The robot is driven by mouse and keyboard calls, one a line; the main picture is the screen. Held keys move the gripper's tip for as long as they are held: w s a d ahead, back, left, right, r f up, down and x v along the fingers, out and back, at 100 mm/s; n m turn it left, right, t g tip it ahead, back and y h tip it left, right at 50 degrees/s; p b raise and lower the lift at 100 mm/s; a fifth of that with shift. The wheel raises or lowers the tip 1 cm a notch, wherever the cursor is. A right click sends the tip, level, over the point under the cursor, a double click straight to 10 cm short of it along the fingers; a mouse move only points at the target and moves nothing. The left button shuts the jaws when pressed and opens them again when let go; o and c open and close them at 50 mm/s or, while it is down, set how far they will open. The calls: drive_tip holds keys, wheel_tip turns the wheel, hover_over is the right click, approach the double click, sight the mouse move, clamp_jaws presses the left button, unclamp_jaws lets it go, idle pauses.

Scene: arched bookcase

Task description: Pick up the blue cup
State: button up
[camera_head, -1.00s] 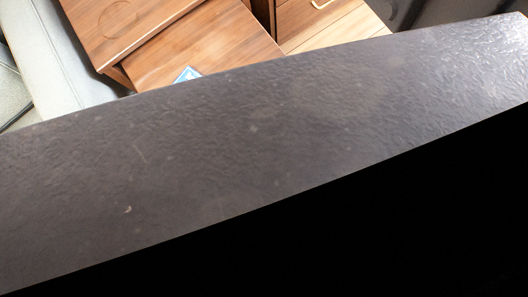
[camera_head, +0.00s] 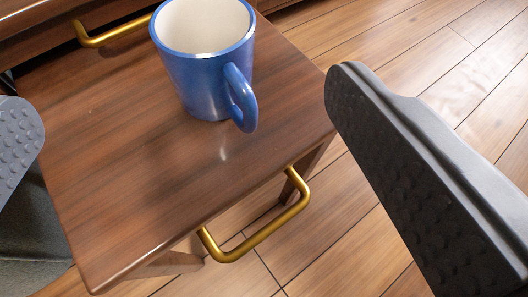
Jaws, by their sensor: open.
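A blue cup (camera_head: 196,82) with a pale inside stands upright on a brown wooden surface (camera_head: 130,185) at the top middle of the view. Its handle points down and to the right, towards the camera. My gripper (camera_head: 184,112) is open, with one dark finger at the left edge and the other at the right. The cup lies between the two finger lines and a little beyond them, with clear space on both sides. Neither finger appears to touch the cup. The cup's top rim is slightly cut by the picture's upper edge.
A gold handle (camera_head: 258,232) sticks out from the front edge of the wooden surface. Another gold handle (camera_head: 112,34) is at the upper left, behind the cup. The plank floor (camera_head: 400,60) shows to the right and below.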

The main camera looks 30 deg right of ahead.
drive_tip(key=f, duration=0.1)
drive_tip(key=b, duration=0.2)
approach(206, 19)
drive_tip(key=shift+w, duration=0.45)
drive_tip(key=b+x, duration=0.1)
drive_tip(key=x, duration=0.1)
drive_tip(key=b+x, duration=0.1)
drive_tip(key=x, duration=0.2)
drive_tip(key=shift+s+f, duration=0.2)
drive_tip(key=shift+f, duration=0.05)
drive_tip(key=shift+r, duration=0.1)
drive_tip(key=c, duration=1.2)
